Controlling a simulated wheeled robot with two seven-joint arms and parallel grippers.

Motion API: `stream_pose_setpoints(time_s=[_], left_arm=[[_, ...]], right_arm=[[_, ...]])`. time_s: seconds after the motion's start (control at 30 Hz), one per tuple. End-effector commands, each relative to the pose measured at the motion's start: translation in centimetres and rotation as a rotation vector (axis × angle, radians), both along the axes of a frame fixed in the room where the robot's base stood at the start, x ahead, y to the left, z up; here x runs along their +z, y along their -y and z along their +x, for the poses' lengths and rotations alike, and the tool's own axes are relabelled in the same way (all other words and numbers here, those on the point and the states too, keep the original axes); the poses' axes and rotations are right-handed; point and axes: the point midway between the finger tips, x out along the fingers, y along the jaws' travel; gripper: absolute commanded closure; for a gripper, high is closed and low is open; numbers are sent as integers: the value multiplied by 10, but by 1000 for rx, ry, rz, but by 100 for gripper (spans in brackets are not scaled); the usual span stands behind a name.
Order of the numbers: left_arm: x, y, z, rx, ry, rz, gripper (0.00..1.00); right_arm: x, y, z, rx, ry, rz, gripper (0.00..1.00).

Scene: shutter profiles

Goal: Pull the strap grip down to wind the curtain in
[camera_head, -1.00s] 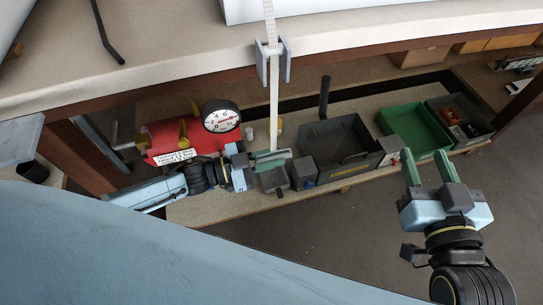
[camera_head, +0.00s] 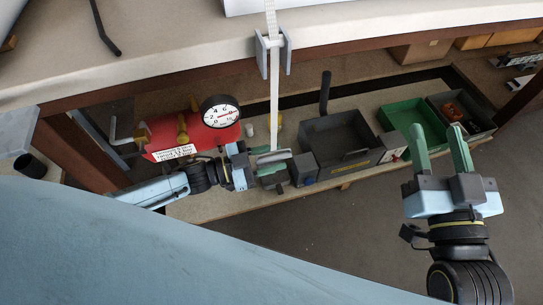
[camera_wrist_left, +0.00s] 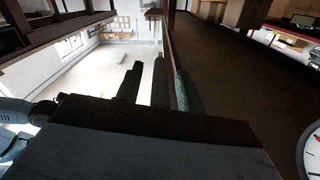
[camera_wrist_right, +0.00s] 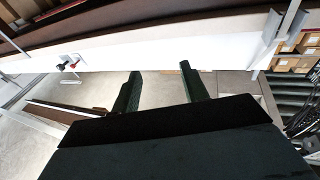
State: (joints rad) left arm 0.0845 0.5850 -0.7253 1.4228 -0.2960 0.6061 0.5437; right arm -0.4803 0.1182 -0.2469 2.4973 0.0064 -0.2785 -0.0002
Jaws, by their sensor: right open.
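The white strap (camera_head: 274,105) hangs straight down from above, past a grey bracket, to the shelf below the table edge. My left gripper (camera_head: 271,162) is at its lower end, and the fingers largely hide the grip. In the left wrist view, my left gripper (camera_wrist_left: 160,85) has its fingers apart, with a dark grey piece (camera_wrist_left: 160,78) between them. A light gap shows beside that piece, and no firm hold is visible. My right gripper (camera_head: 438,140) is open and empty at the right, clear of the strap. Its parted fingers also show in the right wrist view (camera_wrist_right: 160,80).
A red machine with a round dial (camera_head: 220,112) stands close left of the strap. The table edge (camera_head: 190,60) overhangs above.

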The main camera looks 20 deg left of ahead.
Motion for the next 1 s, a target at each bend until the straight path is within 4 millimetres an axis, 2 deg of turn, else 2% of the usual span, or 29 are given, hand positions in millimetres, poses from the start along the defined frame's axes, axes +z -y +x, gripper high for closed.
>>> stream_pose_setpoints(time_s=[0.33,0.67,1.0], left_arm=[[0,-5,-3,0,-1,1,62],[1,-43,-29,0,-2,3,62],[1,-92,-62,1,-2,2,62]], right_arm=[[-3,0,1,-1,-23,-7,56],[-53,12,-2,-25,-324,-98,56],[-103,28,-25,-48,-644,-185,56]])
